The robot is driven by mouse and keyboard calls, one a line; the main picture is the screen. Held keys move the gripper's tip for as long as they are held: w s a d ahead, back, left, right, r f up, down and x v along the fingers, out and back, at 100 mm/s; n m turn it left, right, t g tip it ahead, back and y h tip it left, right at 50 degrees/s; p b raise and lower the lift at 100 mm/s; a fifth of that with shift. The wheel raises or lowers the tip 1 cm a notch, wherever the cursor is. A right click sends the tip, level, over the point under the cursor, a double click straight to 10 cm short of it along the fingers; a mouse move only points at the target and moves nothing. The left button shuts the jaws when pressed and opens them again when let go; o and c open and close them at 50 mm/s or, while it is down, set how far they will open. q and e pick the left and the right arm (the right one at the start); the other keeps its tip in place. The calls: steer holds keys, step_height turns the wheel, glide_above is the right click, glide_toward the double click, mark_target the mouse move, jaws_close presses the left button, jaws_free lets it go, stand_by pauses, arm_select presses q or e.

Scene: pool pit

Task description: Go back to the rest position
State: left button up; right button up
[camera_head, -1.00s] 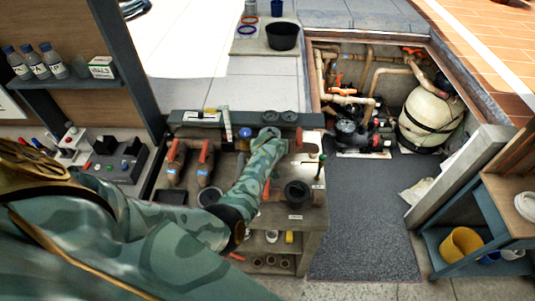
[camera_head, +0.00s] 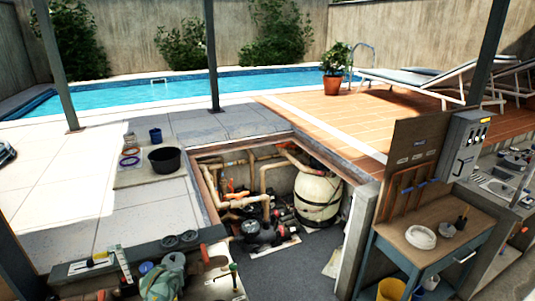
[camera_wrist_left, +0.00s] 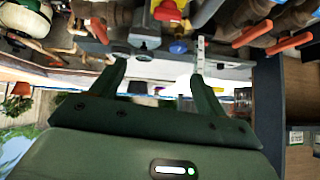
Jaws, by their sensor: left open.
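My left gripper shows in the left wrist view (camera_wrist_left: 155,80) with its two dark green fingers spread apart and nothing between them. Beyond the fingers is the bench with its valves and red handles (camera_wrist_left: 275,40). The fingers cannot be made out there. My right gripper is in neither view.
A sunken pit holds pipes, a black pump (camera_head: 260,232) and a cream tank (camera_head: 317,196). A black tub (camera_head: 165,159) stands on the paving. A wooden side table (camera_head: 450,225) stands at the right, with a yellow bucket (camera_head: 391,290) below. Grey floor lies between the benches.

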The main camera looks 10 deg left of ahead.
arm_select(q)
steer(key=s+a+r+m+y, duration=0.1)
steer(key=s+a+r+m, duration=0.15)
steer(key=s, duration=0.65)
steer(key=s+d+r+m, duration=0.3)
steer(key=s, duration=0.4)
steer(key=s+d+r+m+h, duration=0.1)
steer(key=s+d+r+m, duration=0.25)
steer(key=s, duration=0.25)
steer(key=s+d+r+m, duration=0.2)
steer(key=s+m, duration=0.1)
steer(key=s, duration=0.4)
steer(key=s+d+f+g+h+b, duration=0.25)
steer(key=f+b, duration=0.55)
steer(key=f, duration=1.3)
steer(key=s+d+f+g+h+b, duration=0.2)
steer(key=f+b, duration=0.6)
steer(key=f, duration=1.3)
steer(key=s+f+n+g+b, duration=0.1)
steer(key=s+f+b, duration=0.6)
steer(key=f, duration=0.8)
steer(key=s+f+n+g+b, duration=0.1)
steer(key=s+f+n+b, duration=0.1)
steer(key=s+f+b, duration=0.6)
steer(key=s+f, duration=0.5)
steer(key=f, duration=0.3)
steer(key=shift+s+d+f+h, duration=0.15)
steer(key=shift+d+h, duration=0.2)
steer(key=shift+d, duration=0.05)
